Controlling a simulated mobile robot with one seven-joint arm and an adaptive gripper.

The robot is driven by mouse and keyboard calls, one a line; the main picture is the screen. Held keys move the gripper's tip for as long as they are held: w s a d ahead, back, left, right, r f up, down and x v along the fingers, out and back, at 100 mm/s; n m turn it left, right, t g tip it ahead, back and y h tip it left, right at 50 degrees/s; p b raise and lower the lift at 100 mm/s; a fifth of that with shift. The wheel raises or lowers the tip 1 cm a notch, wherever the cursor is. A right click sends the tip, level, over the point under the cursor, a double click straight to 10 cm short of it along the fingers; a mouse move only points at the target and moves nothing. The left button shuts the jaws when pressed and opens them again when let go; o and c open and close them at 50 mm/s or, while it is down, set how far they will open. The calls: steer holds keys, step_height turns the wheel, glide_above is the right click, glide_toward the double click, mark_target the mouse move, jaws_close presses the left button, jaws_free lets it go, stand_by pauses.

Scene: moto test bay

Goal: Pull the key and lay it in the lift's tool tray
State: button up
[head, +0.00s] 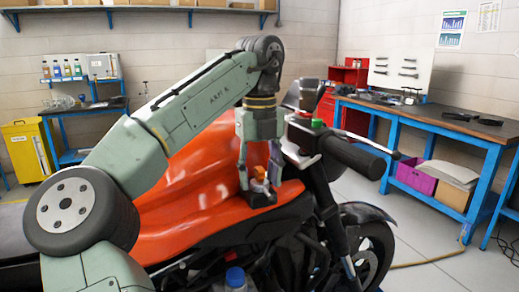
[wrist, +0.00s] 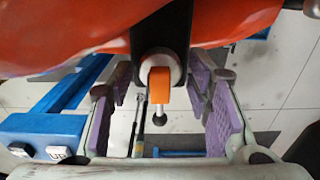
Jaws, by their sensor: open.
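The orange-headed key (wrist: 160,85) sits in a round pale lock (wrist: 160,66) on a dark mount of the motorcycle. In the head view the key (head: 260,176) is small and partly hidden by my gripper. My gripper (head: 260,184) points down beside the orange tank, its fingers apart on either side of the key. In the wrist view my gripper (wrist: 165,105) is open, with purple pads left and right of the key and a gap on both sides. I cannot make out the lift's tool tray for certain; slender metal tools (wrist: 138,125) show below, between the fingers.
The orange motorcycle tank (head: 190,190) and black handlebar grip (head: 350,157) are close to my gripper. Blue lift parts (wrist: 45,130) with a button marked UP show low left in the wrist view. A blue workbench (head: 430,120) stands at right, with open floor before it.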

steer(key=shift+c, duration=0.2)
jaws_close()
stand_by(0.5)
steer(key=o, duration=0.6)
jaws_free()
steer(key=shift+c, duration=0.2)
